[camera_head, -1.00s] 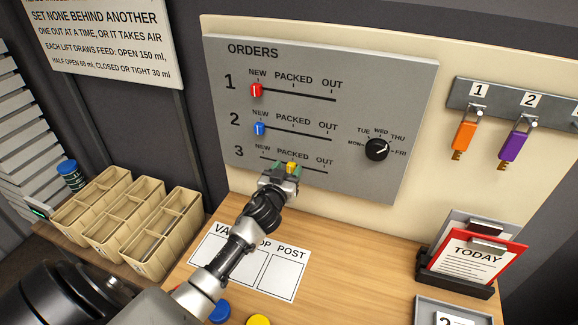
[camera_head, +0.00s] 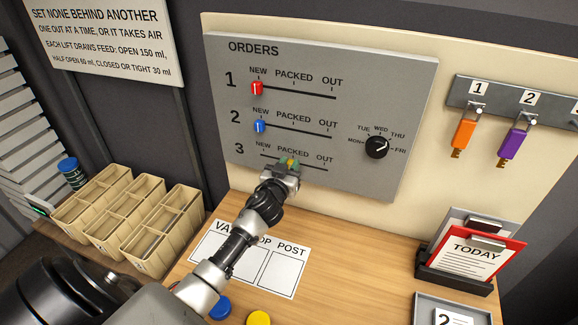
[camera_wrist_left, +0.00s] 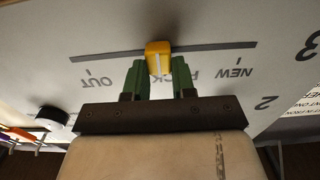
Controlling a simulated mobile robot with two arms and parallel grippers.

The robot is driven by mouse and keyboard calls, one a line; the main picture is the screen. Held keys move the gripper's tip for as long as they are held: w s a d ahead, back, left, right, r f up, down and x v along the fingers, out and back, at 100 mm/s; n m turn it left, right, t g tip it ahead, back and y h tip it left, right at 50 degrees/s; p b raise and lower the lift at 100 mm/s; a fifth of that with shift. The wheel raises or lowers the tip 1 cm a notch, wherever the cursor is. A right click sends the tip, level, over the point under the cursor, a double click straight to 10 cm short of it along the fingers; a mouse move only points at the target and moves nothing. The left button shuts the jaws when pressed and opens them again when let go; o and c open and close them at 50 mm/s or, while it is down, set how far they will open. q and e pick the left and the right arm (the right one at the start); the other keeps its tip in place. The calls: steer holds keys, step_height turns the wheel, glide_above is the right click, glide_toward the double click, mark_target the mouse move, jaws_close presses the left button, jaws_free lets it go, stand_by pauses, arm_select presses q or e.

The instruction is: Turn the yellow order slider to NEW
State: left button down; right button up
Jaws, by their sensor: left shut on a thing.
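The yellow slider (camera_head: 289,162) is in the row 3 track on the grey ORDERS board (camera_head: 320,180). It stands about at PACKED, between NEW and OUT. In the left wrist view, which sees the board upside down, the yellow slider (camera_wrist_left: 158,58) shows in the slot, with NEW to the right and OUT to the left. My left gripper (camera_head: 287,166) is at the board, its green fingers (camera_wrist_left: 158,78) on either side of the slider and shut on it. The gripper partly hides the slider in the head view. My right gripper is not in view.
The red slider (camera_head: 257,88) and blue slider (camera_head: 260,126) stand at NEW in rows 1 and 2. A black day dial (camera_head: 376,147) is on the board's right. Cream bins (camera_head: 160,240) stand at left; a TODAY clipboard (camera_head: 470,265) stands at right.

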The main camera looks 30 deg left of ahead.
arm_select(q)
steer(key=a, duration=0.3)
steer(key=s+a, duration=0.1)
steer(key=a, duration=0.2)
steer(key=s+a, duration=0.1)
steer(key=a, duration=0.2)
steer(key=shift+s, duration=0.1)
steer(key=shift+d, duration=0.15)
steer(key=c, duration=0.9)
jaws_free()
steer(key=shift+s+d+f, duration=0.1)
steer(key=shift+s+d, duration=0.05)
steer(key=shift+s, duration=0.4)
steer(key=b, duration=0.2)
glide_toward(264, 152)
steer(key=v, duration=0.4)
